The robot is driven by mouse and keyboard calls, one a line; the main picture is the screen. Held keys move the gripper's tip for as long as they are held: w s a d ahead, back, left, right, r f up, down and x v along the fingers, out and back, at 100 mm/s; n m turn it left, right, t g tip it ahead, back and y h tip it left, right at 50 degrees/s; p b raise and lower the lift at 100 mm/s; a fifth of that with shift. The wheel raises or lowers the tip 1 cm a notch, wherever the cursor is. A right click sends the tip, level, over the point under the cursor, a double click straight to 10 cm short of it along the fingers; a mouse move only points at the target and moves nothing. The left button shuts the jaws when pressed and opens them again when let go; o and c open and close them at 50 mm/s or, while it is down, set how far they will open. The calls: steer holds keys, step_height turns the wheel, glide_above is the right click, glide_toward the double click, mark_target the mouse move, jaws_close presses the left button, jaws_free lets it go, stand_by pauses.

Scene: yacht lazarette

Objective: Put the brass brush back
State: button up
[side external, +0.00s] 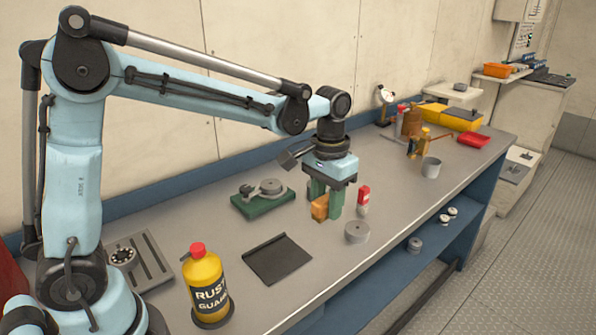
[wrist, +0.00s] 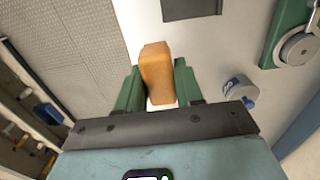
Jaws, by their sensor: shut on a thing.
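My gripper (side external: 325,205), with green fingers, is shut on an orange-tan block (side external: 319,207), which I take to be the brass brush's body. It also shows in the wrist view (wrist: 157,72), between the two fingers and sticking out past their tips. No bristles can be made out. The block is over the middle of the grey bench (side external: 217,228), low down; I cannot tell whether it touches the top. A small red-and-white bottle (side external: 363,197) stands just right of my gripper.
A grey ring-like part (side external: 357,232) is near the front edge. A dark flat plate (side external: 277,259), a green-based device (side external: 263,198) and a yellow rust guard bottle (side external: 205,284) are to the left. A grey cup (side external: 430,167), brown items and a red tray (side external: 473,140) are at the right.

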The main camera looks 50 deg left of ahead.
steer(key=shift+s+d+f, duration=0.15)
steer(key=shift+d, duration=0.1)
glide_above(307, 226)
step_height(307, 226, down, 7)
steer(key=shift+r, duration=0.1)
steer(key=shift+f, duration=2)
steer(key=shift+f, duration=0.15)
steer(key=o, duration=1)
